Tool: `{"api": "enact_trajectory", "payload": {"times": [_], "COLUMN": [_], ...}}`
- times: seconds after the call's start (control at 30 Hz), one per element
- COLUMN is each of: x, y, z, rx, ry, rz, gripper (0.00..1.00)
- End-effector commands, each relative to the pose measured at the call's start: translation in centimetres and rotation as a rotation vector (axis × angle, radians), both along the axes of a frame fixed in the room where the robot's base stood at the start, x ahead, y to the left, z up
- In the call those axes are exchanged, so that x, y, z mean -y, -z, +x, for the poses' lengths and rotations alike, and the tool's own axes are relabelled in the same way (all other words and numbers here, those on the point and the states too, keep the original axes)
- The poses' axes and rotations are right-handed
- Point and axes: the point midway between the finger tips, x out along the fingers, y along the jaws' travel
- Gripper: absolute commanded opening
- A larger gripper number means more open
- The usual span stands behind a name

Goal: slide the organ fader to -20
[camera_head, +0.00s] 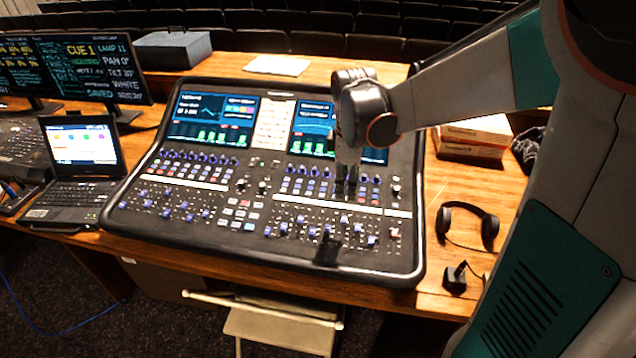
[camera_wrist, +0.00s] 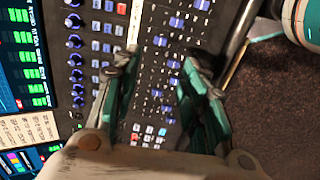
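The mixing desk (camera_head: 235,262) is a black console with tilted screens at its back and rows of small blue-capped faders. My gripper (camera_head: 346,186) points down over its right half in the head view. In the wrist view my gripper (camera_wrist: 160,68) is open, its teal and grey fingers apart with nothing held. Blue fader caps (camera_wrist: 173,64) lie below and between the fingers, at differing positions along their slots. The labels are too small to read, so I cannot tell which fader is organ. Fingertip contact with the panel cannot be told.
A laptop (camera_head: 80,160) and monitors (camera_head: 85,68) stand left of the desk. Headphones (camera_head: 467,222), a small black item (camera_head: 455,279) and boxes (camera_head: 474,138) lie on the table to the right. Knobs and buttons crowd the panel.

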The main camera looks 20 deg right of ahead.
Motion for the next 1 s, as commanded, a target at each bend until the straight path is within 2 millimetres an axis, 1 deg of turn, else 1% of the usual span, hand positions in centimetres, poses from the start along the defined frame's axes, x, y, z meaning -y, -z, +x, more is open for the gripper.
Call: {"api": "enact_trajectory", "payload": {"times": [0.17, 0.5, 0.6, 0.7, 0.8, 1.0], "x": [0.1, 0.5, 0.6, 0.7, 0.7, 0.7], "y": [2.8, 9.4, 11.0, 12.1, 12.8, 13.2], "z": [0.2, 0.8, 0.9, 1.0, 1.1, 1.1], "rx": [0.000, 0.001, 0.001, 0.001, 0.001, 0.001], "ry": [0.001, 0.001, 0.001, 0.001, 0.001, 0.001], "rz": [0.000, 0.000, 0.000, 0.000, 0.000, 0.000], "gripper": [0.40, 0.40, 0.40, 0.40, 0.40, 0.40]}}
